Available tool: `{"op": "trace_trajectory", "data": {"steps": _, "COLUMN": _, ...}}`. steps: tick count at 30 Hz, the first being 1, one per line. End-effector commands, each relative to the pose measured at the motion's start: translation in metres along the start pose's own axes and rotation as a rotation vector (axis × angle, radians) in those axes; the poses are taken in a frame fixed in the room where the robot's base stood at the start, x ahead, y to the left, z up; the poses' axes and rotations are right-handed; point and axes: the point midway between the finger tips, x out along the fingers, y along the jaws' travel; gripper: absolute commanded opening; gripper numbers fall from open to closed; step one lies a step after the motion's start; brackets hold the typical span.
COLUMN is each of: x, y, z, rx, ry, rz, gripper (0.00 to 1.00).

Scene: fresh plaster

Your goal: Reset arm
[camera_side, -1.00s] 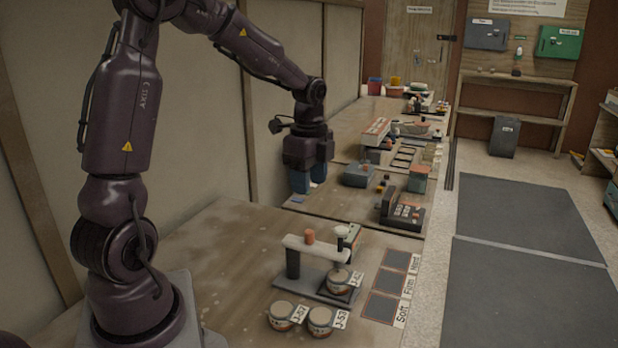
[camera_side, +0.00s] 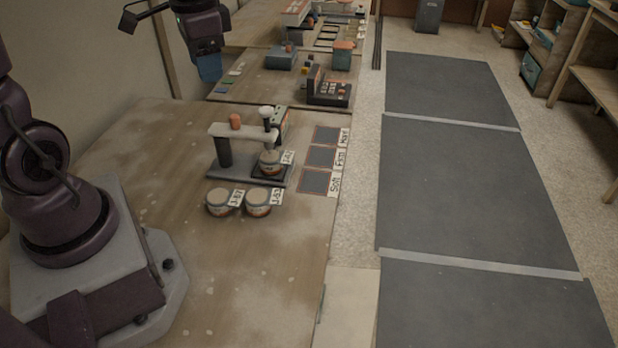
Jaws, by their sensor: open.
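My gripper (camera_side: 209,69) hangs near the top of the side view, with blue fingers pointing down. It is open, and I see nothing held between the fingers. It is over the far part of the near wooden table (camera_side: 130,150), well beyond and left of a small press (camera_side: 228,131). Two more tagged jars, a left one (camera_side: 219,206) and a right one (camera_side: 258,206), stand side by side in front of the press.
Three dark squares (camera_side: 319,157) labelled Hard, Firm and Soft line the table's right edge. A keypad device (camera_side: 328,91) and a blue-grey box (camera_side: 281,58) stand on the table behind. The near table's front is clear. Grey floor mats (camera_side: 465,190) lie right.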

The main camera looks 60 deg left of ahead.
Motion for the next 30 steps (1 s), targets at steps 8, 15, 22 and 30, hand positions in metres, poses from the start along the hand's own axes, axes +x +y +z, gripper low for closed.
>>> {"op": "trace_trajectory", "data": {"steps": 8, "x": -0.052, "y": 0.075, "z": 0.040, "rx": -0.277, "ry": 0.242, "rz": -0.027, "gripper": 0.48}}
{"op": "trace_trajectory", "data": {"steps": 15, "x": -0.076, "y": 0.112, "z": 0.060, "rx": -0.186, "ry": 0.419, "rz": 0.032, "gripper": 0.48}}
{"op": "trace_trajectory", "data": {"steps": 22, "x": -0.085, "y": 0.122, "z": 0.059, "rx": -0.135, "ry": 0.456, "rz": 0.043, "gripper": 0.48}}
{"op": "trace_trajectory", "data": {"steps": 30, "x": -0.085, "y": 0.121, "z": 0.059, "rx": -0.136, "ry": 0.455, "rz": 0.042, "gripper": 0.48}}
